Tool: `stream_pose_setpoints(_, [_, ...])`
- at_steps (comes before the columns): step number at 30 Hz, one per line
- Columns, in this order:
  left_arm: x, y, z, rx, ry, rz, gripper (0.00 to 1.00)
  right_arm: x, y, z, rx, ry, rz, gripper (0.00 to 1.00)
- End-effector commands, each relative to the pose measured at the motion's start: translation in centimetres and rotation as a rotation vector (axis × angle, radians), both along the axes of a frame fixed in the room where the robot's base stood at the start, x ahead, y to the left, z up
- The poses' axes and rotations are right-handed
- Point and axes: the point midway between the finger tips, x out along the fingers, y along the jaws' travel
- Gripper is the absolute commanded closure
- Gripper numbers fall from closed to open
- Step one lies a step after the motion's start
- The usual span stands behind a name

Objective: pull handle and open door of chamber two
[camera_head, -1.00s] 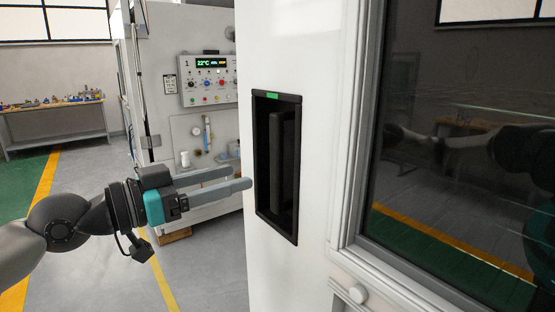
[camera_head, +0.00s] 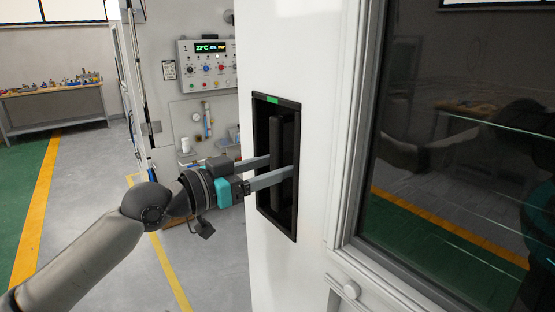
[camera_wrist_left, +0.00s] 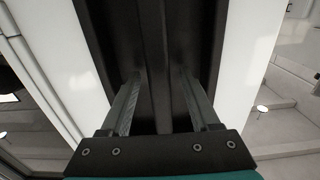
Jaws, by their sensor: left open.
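The white chamber door (camera_head: 318,60) fills the middle of the head view and appears shut. A black vertical handle (camera_head: 276,150) sits in a dark recess (camera_head: 277,235) with a green mark at its top. My left gripper (camera_head: 282,166) is open, its two fingers reaching into the recess, one on either side of the handle bar. In the left wrist view the handle bar (camera_wrist_left: 155,60) runs between the two fingers (camera_wrist_left: 156,100). Whether a finger touches the bar cannot be told. My right gripper is not in view.
A dark glass window (camera_head: 460,150) in a white frame lies right of the handle. A white chamber with a control panel (camera_head: 208,65) marked 1 stands behind. A workbench (camera_head: 55,108) is at the far left. The floor at the left is clear.

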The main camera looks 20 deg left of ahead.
Motion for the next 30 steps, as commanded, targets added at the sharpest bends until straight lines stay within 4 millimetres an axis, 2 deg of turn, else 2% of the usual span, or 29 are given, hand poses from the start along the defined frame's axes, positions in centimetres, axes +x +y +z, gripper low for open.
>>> stream_pose_setpoints(4, [0.7,-0.58,0.09,-0.001,-0.001,-0.001,0.38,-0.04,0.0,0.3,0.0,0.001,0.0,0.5])
stream_pose_setpoints(14, [0.87,-0.77,-0.02,0.001,0.0,-0.001,0.38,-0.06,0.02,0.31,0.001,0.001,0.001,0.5])
stream_pose_setpoints(30, [0.86,-0.74,-0.01,0.001,0.001,-0.001,0.96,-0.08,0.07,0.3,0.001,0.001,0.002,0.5])
